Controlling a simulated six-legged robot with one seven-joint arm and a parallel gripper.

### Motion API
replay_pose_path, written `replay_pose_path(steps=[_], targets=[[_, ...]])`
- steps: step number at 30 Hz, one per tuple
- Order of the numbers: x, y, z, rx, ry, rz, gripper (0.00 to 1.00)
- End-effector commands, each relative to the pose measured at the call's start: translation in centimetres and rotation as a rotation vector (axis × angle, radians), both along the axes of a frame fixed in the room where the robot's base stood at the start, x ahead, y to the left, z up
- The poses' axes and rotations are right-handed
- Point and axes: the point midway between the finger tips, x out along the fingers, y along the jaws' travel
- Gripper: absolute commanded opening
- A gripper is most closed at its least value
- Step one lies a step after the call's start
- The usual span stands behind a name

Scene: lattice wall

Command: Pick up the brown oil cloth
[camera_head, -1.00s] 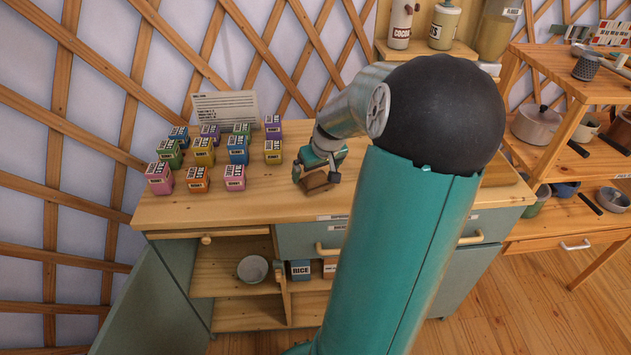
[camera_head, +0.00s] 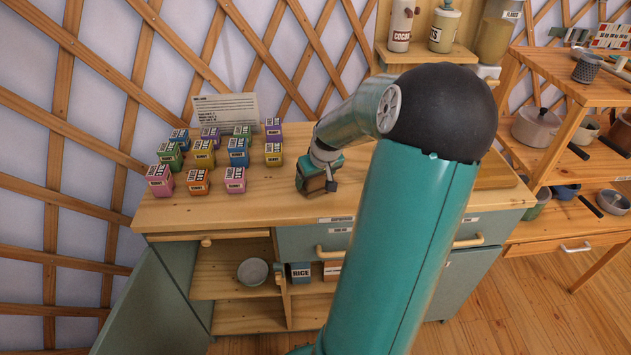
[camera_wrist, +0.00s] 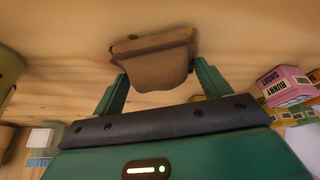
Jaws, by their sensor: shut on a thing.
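The brown oil cloth (camera_wrist: 155,62) is a small folded brown piece between my gripper's two green fingers in the wrist view. In the head view the cloth (camera_head: 312,184) is a small brown patch low on the gripper, just at the wooden counter top. My gripper (camera_wrist: 155,85) is shut on the cloth. It also shows in the head view (camera_head: 316,182), pointing down at the counter right of the small boxes. I cannot tell whether the cloth still touches the counter.
Several coloured labelled boxes (camera_head: 203,153) stand left on the wooden counter (camera_head: 265,205), before a printed card (camera_head: 225,110). An open cabinet below holds a grey bowl (camera_head: 252,270). Shelves with pots (camera_head: 536,127) stand at right. The counter between boxes and gripper is clear.

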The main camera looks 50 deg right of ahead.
Motion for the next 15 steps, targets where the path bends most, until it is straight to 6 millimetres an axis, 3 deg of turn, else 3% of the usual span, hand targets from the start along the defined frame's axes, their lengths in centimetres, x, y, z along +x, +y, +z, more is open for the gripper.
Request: replay_pose_path(steps=[8, 15], targets=[[0.0, -0.1, 1.4, -0.003, 0.000, -0.001, 0.51], [-1.0, 0.9, 4.9, -0.005, 0.001, -0.003, 0.51]])
